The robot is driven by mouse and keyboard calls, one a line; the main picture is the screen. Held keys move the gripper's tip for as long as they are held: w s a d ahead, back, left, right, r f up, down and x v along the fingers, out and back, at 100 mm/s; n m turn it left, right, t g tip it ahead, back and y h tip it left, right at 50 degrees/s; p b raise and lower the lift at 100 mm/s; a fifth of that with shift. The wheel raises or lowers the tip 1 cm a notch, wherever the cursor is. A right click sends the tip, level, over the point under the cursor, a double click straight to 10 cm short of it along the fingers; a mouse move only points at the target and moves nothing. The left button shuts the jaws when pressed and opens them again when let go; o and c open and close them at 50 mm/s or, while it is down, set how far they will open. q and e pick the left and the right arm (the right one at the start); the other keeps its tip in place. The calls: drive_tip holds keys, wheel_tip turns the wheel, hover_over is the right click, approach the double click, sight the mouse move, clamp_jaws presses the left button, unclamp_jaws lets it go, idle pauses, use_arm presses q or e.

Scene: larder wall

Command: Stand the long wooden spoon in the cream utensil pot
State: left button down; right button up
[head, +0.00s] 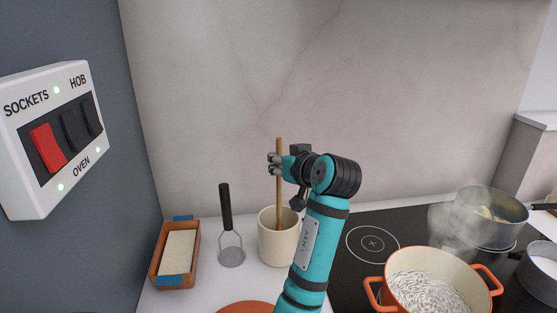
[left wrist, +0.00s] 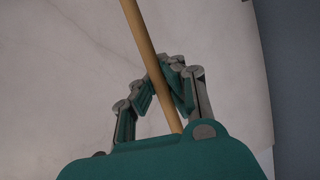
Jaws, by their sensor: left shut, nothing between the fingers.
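The long wooden spoon (head: 279,190) is nearly upright, its lower end inside the cream utensil pot (head: 279,246). The pot's inside hides the spoon's bottom. The pot stands upright on the white worktop. My left gripper (head: 273,163) is beside the upper handle, above the pot. It is shut with nothing held. In the left wrist view the handle (left wrist: 142,38) crosses slantwise by the closed fingers (left wrist: 164,68); I cannot tell whether it touches them. My right gripper is in neither view.
A black-handled masher (head: 226,210) stands left of the pot, near a brown tray (head: 155,270) with a pale block. An orange item (head: 246,307) shows at the bottom edge. Right are the hob (head: 345,262), an orange pot of rice (head: 392,295) and a steaming pan (head: 480,233). A switch panel (head: 20,170) juts out left.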

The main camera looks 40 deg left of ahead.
use_arm(q)
drive_tip(key=shift+f, duration=0.15)
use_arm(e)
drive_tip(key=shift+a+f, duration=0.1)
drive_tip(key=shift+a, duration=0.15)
use_arm(q)
drive_tip(key=c, duration=1.4)
unclamp_jaws()
drive_tip(key=v, duration=1.2)
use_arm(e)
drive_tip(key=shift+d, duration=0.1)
